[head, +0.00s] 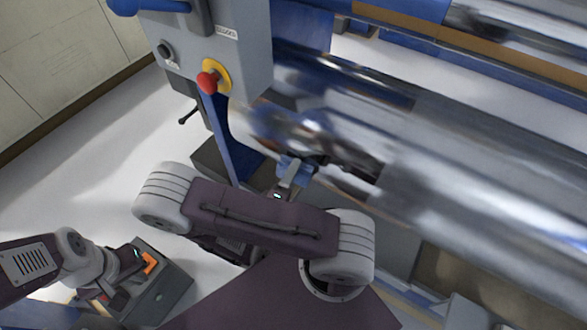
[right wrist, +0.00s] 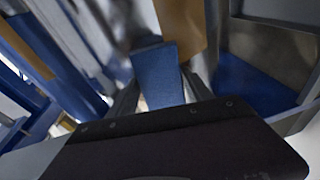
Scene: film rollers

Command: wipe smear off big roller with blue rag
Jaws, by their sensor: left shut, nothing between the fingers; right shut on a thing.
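The big roller (head: 480,165) is a shiny metal cylinder running from the centre to the right edge of the head view. My right gripper (head: 292,172) is shut on the blue rag (head: 298,166) at the near left part of the roller. In the right wrist view the rag (right wrist: 158,75) stands between the fingers, a flat blue piece. Whether it touches the roller I cannot tell. I cannot make out a smear among the blurred reflections. My left gripper (head: 135,258) is shut and empty at lower left, above a grey box.
A grey machine housing (head: 235,60) with a red stop button (head: 207,80) on a yellow plate stands left of the roller. The grey box (head: 160,300) is at lower left, with an orange item (head: 149,263) near its top. White floor (head: 75,165) is clear at left.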

